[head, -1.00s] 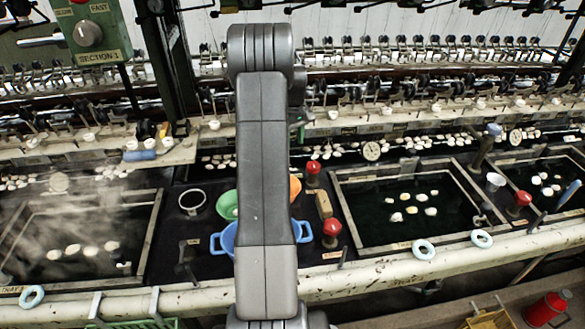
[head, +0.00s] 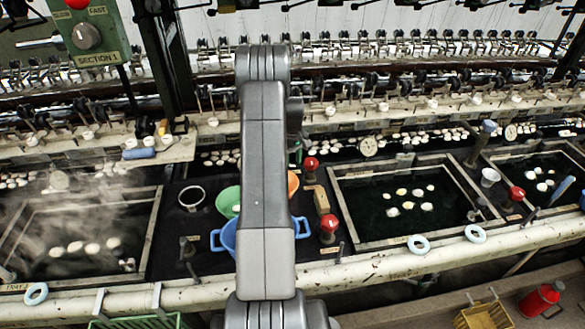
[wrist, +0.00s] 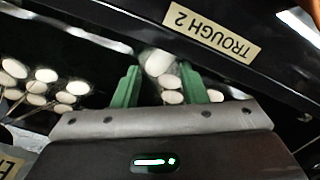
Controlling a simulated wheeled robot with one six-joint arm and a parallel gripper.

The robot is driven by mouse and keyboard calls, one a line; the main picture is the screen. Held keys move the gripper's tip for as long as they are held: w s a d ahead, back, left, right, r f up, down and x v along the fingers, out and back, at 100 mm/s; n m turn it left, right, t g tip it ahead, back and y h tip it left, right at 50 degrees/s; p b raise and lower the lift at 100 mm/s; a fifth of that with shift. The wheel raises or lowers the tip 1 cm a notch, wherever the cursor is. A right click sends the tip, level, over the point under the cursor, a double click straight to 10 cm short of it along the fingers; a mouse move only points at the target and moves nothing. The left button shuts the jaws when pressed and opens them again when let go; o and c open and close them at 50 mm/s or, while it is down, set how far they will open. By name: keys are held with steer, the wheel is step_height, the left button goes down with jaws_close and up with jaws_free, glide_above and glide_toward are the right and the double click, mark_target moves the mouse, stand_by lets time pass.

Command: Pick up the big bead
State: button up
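I cannot make out a big bead for certain in either view. In the wrist view my gripper (wrist: 159,68) has its two green fingers apart, over a dark trough. A pale, blurred roundish thing (wrist: 158,62) shows between the fingertips, with dark gaps on both sides. I cannot tell whether it is a bead or a cocoon. Smaller white ovals (wrist: 172,97) show below it between the fingers, and several more white ovals (wrist: 45,75) lie to the left. In the head view my arm hides the gripper and what is under it.
A dark edge with a "TROUGH 2" label (wrist: 212,32) runs close beyond the fingers. In the head view a blue basin (head: 228,238), a green bowl (head: 226,202) and red knobs (head: 329,223) stand around the arm. Framed basins (head: 395,243) with white ovals lie on both sides.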

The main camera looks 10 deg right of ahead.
steer(key=shift+f+p, duration=0.3)
steer(key=shift+f, duration=1.2)
steer(key=shift+c, duration=1.2)
step_height(320, 180, up, 10)
steer(key=shift+r+b, duration=0.1)
steer(key=shift+b, duration=1.1)
